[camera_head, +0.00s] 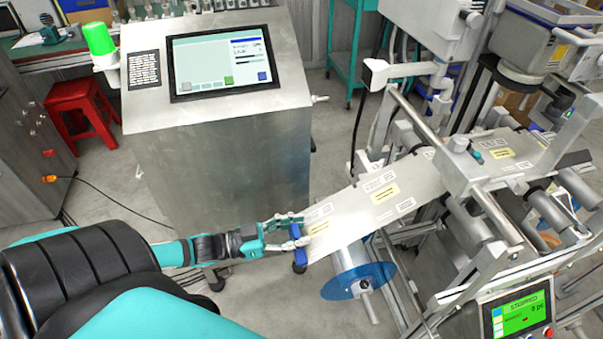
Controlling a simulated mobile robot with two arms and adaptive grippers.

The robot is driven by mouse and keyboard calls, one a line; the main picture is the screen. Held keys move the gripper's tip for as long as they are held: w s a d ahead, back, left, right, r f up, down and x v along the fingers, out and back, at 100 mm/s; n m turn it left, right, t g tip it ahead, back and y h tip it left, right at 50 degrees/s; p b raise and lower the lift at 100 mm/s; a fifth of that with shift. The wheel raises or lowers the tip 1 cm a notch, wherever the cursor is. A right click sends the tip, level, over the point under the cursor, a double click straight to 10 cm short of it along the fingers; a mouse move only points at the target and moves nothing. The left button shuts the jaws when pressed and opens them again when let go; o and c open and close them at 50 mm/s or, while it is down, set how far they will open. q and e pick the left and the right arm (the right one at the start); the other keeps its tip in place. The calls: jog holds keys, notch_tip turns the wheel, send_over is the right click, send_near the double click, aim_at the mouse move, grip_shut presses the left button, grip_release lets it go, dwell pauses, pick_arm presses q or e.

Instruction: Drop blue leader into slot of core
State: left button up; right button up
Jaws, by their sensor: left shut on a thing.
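My left gripper (297,232) reaches in from the left and is shut on the blue leader (299,257), a small blue piece at the free end of the printed film (375,198). The film runs from the machine at the right down to my gripper. The pale core (350,253) is partly hidden under the film, with a blue transparent disc (358,281) around it. The leader is to the left of the core and looks apart from it. The slot cannot be made out. My right gripper is not in view.
A metal cabinet with a touchscreen (222,62) stands behind my left gripper. The labelling machine (470,170) with rollers fills the right side. A green display reading "STOPPED" (520,313) is at lower right. A red stool (80,108) and cable lie left.

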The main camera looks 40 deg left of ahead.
pick_arm(q)
jog(key=shift+s+a+f, duration=0.2)
jog(key=shift+s+a, duration=0.15)
jog(key=shift+a, duration=0.3)
jog(key=shift+s+a+f, duration=0.25)
jog(key=shift+s+a, duration=0.1)
jog(key=shift+a, duration=0.35)
jog(key=shift+s+a+f, duration=0.2)
jog(key=shift+s+a, duration=0.15)
jog(key=shift+a, duration=0.3)
jog(key=shift+s+a+f, duration=0.15)
jog(key=shift+s+a, duration=0.1)
jog(key=shift+a, duration=0.2)
jog(key=shift+s+a+f, duration=0.1)
jog(key=shift+s+a, duration=0.15)
jog(key=shift+a, duration=0.2)
jog(key=w+d+f+b, duration=0.3)
jog(key=w+d+b, duration=0.2)
jog(key=w+d, duration=0.2)
jog(key=shift+w+f, duration=0.4)
jog(key=shift+w, duration=0.6)
dwell(0.5)
dwell(0.3)
